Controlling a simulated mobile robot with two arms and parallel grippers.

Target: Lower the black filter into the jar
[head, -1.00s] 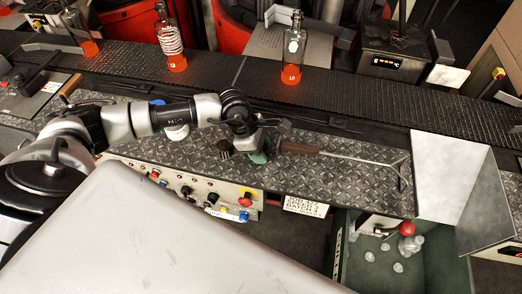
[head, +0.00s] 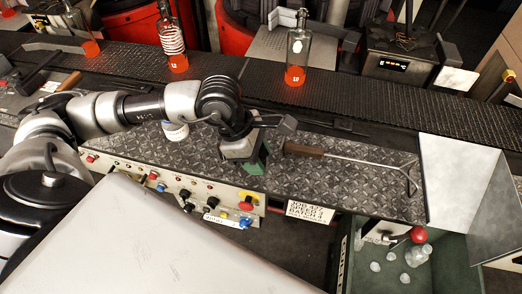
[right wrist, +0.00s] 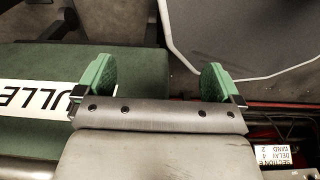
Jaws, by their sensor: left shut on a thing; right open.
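My left gripper (head: 256,162), with green fingers, is low over the near edge of the patterned metal bench. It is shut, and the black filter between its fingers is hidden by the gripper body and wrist. A small white jar (head: 175,131) stands on the bench to the left of the gripper, partly behind my left arm; its opening cannot be made out. In the right wrist view my right gripper (right wrist: 158,82) is open, its two green fingers wide apart with nothing between them.
A wooden-handled metal rod tool (head: 350,158) lies on the bench (head: 320,180) right of my left gripper. A control panel (head: 180,190) fronts the bench. A green bin (head: 400,272) with clear pieces stands at lower right. Bottles with orange glow (head: 297,50) stand on the conveyor (head: 330,100).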

